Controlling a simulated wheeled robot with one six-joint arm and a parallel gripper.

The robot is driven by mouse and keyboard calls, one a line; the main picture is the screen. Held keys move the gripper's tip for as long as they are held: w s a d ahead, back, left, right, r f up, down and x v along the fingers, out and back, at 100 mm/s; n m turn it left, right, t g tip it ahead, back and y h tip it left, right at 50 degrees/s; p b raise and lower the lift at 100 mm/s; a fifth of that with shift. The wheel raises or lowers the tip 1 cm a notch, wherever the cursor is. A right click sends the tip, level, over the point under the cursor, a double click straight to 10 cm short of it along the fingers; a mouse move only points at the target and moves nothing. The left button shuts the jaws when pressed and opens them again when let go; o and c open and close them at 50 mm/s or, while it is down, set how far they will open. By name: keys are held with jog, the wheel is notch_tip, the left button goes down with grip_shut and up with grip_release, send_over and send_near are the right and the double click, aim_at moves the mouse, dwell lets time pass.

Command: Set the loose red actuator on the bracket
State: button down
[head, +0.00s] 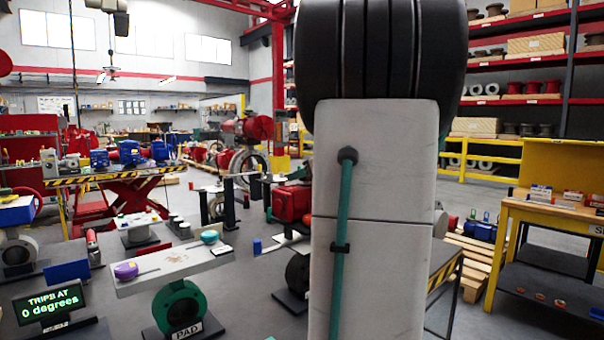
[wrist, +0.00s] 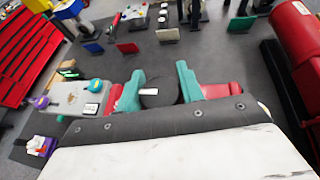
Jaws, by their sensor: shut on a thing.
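My gripper (wrist: 158,89) has teal fingers, which stand on either side of a dark round cap with a white mark (wrist: 149,92). It is shut on the red actuator (wrist: 222,91), whose red body shows beside the fingers in the wrist view. In the head view the red actuator (head: 291,203) shows left of my pale arm, which hides part of it. Below it stands a dark round valve body (head: 297,274), partly hidden by my arm. I cannot make out the bracket for certain.
A green valve (head: 178,309) marked PAD stands at front left under a grey plate (head: 170,267) with purple and teal knobs. A large red cylinder (wrist: 298,45) is at right in the wrist view. A yellow bench (head: 545,215) stands right.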

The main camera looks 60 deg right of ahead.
jog(key=shift+f, duration=0.15)
jog(key=c, duration=0.9)
grip_release()
jog(key=shift+c, duration=0.2)
jog(key=shift+o, duration=0.6)
jog(key=shift+f, duration=0.2)
jog(key=v, duration=0.8)
jog(key=shift+r, duration=0.1)
